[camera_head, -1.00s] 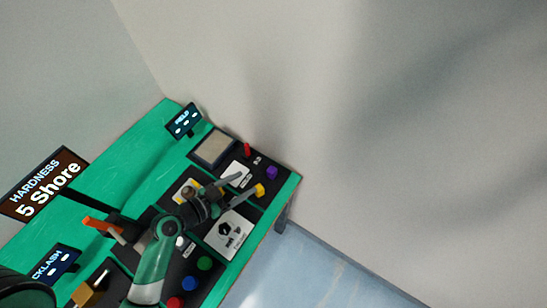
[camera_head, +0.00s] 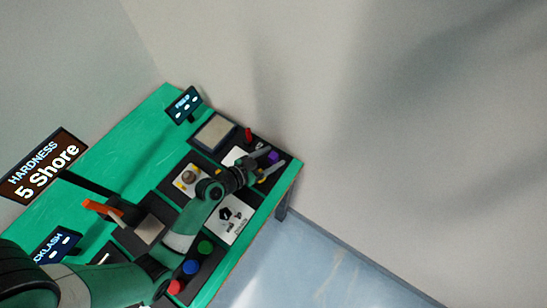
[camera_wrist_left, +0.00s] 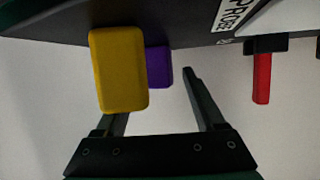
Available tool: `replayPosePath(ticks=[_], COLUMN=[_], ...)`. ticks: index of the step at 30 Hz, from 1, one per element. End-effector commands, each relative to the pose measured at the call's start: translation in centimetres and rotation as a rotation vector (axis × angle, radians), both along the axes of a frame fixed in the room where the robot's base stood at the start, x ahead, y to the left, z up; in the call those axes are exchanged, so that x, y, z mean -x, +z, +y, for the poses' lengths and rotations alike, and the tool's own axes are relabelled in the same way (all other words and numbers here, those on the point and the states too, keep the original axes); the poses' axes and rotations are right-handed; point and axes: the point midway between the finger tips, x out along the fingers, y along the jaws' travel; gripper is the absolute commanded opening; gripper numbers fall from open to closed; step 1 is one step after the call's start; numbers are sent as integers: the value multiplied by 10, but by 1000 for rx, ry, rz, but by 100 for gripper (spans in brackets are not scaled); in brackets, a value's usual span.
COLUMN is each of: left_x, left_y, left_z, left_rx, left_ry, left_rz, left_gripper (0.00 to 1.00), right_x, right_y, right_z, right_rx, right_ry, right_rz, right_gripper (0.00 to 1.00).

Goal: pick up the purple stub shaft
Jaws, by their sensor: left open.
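The purple stub shaft (camera_head: 273,157) stands near the far right corner of the green table in the head view. My left gripper (camera_head: 268,167) is open, with its fingers close to it. In the left wrist view the purple stub shaft (camera_wrist_left: 158,68) shows between the two open fingers of the left gripper (camera_wrist_left: 150,85), partly hidden behind a yellow block (camera_wrist_left: 119,70). The yellow block also covers one fingertip. I cannot tell whether a finger touches the shaft. The right gripper is not in view.
A red peg (camera_head: 248,134) stands near the shaft; it also shows in the left wrist view (camera_wrist_left: 262,78). A grey-topped tray (camera_head: 214,131) and a small display (camera_head: 184,105) are farther back. Red, blue and green round pieces (camera_head: 191,267) lie nearer. The table (camera_head: 135,135) is clear toward the back left.

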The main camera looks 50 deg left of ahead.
Motion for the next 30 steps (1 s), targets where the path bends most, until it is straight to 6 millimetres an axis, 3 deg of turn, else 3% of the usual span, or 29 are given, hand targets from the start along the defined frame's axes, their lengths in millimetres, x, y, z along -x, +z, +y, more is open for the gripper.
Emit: replayPosePath(ticks=[5,16,30], left_x=[0,0,0], left_y=[0,1,6], left_z=[0,0,0], left_rx=[0,1,1], left_ry=[0,0,0], left_rz=[0,0,-2], left_gripper=[68,1,0], right_x=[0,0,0], right_y=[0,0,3], right_z=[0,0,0], right_rx=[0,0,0], right_ry=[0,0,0], right_rz=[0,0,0], right_gripper=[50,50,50])
